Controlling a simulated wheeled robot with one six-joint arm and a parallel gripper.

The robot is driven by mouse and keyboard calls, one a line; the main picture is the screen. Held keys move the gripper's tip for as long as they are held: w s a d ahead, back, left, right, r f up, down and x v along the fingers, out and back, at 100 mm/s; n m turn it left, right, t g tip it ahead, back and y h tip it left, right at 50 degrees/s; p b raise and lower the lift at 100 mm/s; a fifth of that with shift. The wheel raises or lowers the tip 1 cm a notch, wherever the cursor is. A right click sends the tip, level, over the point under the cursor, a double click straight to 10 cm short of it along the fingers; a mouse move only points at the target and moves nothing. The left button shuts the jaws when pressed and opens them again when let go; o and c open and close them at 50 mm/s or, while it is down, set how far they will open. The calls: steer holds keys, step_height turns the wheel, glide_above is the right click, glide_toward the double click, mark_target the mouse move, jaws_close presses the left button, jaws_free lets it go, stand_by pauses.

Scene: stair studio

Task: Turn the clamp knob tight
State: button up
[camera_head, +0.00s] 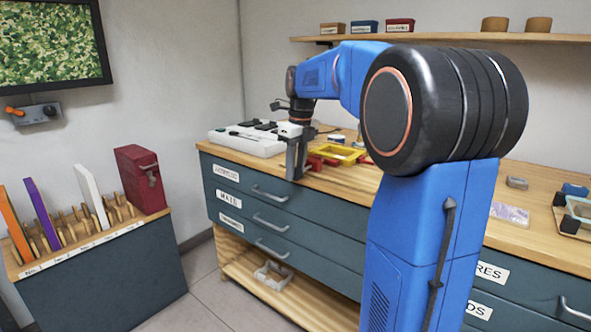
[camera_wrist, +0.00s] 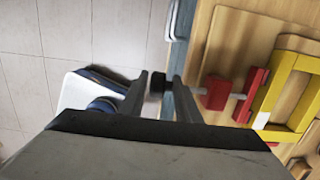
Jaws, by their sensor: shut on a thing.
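The clamp's red parts (camera_wrist: 217,92) lie on a wooden board in the wrist view, with a light screw rod between the red block and red jaw. The jaw is beside a yellow frame (camera_wrist: 272,97). The dark clamp knob (camera_wrist: 157,82) sticks out to the left, past the bench edge. My gripper (camera_wrist: 159,88) is shut on this knob, one finger on each side. In the head view my gripper (camera_head: 296,158) hangs at the bench's front edge. The yellow frame (camera_head: 342,151) and red clamp parts (camera_head: 326,160) show just right of it; the knob is hidden there.
A white tray (camera_head: 250,146) with dark items lies left of my gripper on the bench. Labelled drawers (camera_head: 268,191) with bar handles are below. A rack (camera_head: 84,245) with coloured boards and a red case (camera_head: 140,180) stands at left. Bare floor (camera_head: 202,275) lies between.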

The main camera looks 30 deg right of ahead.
steer(key=t, duration=0.1)
steer(key=s+t+y, duration=0.1)
steer(key=t, duration=0.1)
steer(key=shift+o, duration=0.2)
steer(key=t, duration=0.1)
steer(key=t+y, duration=0.1)
steer(key=t, duration=0.1)
steer(key=t+y, duration=0.1)
steer(key=shift+s+f+t, duration=0.2)
steer(key=shift+s+t, duration=0.05)
steer(key=shift+t, duration=0.05)
steer(key=t, duration=0.2)
steer(key=t+y, duration=0.1)
steer(key=t, duration=0.1)
steer(key=shift+s+d+f, duration=0.1)
steer(key=shift+s+f, duration=0.05)
steer(key=shift+f, duration=0.1)
steer(key=shift+s+f+t+y, duration=0.1)
steer(key=shift+t+y, duration=0.25)
steer(key=shift+t, duration=0.5)
steer(key=shift+s+f+t+y, duration=0.1)
steer(key=shift+t+y, duration=0.25)
steer(key=shift+t, duration=0.5)
steer(key=shift+y, duration=0.3)
steer(key=o, duration=0.7)
steer(key=shift+o, duration=0.2)
steer(key=shift+d+r, duration=0.1)
